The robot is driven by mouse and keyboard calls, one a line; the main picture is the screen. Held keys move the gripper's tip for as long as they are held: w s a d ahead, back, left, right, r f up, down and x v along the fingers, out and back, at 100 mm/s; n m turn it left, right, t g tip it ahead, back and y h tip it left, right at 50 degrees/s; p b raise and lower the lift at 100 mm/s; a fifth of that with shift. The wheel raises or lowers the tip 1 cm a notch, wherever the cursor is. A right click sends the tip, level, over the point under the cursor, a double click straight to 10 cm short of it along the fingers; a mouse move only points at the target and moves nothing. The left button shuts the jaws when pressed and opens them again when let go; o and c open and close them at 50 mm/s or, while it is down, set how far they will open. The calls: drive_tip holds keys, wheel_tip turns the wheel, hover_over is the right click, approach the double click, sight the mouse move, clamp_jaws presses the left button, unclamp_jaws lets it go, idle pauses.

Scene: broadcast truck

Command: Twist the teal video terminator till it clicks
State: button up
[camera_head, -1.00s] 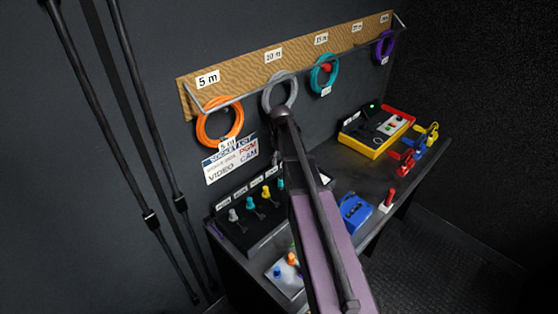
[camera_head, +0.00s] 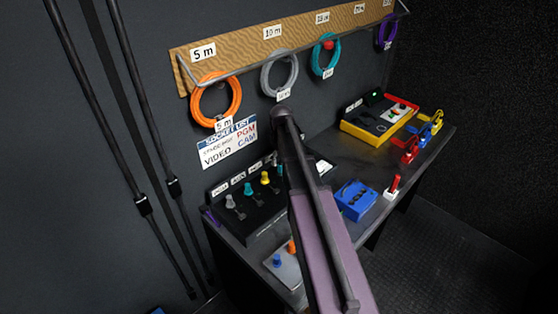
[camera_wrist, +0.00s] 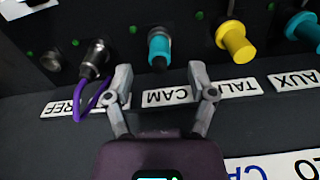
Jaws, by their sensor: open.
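The teal terminator (camera_wrist: 160,48) sits on a socket of the dark panel above the CAM label (camera_wrist: 171,97) in the wrist view, its dark end toward me. My gripper (camera_wrist: 160,78) is open and empty, one finger on each side just short of the terminator; no contact shows. A second teal plug (camera_wrist: 304,30) sits at the right above the AUX label. In the head view the row of plugs includes a teal one (camera_head: 249,188); my arm hides part of the row and my gripper.
A yellow plug (camera_wrist: 237,42) is right of the teal terminator; a silver plug with a purple loop (camera_wrist: 91,92) is left. A blue box (camera_head: 355,200) and a yellow-red device (camera_head: 378,122) stand on the bench. Cable coils hang behind; floor shows at right.

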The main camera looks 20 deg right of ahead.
sight(281, 172)
drive_tip(key=shift+f+b, duration=1.8)
drive_tip(key=shift+f, duration=0.25)
clamp_jaws()
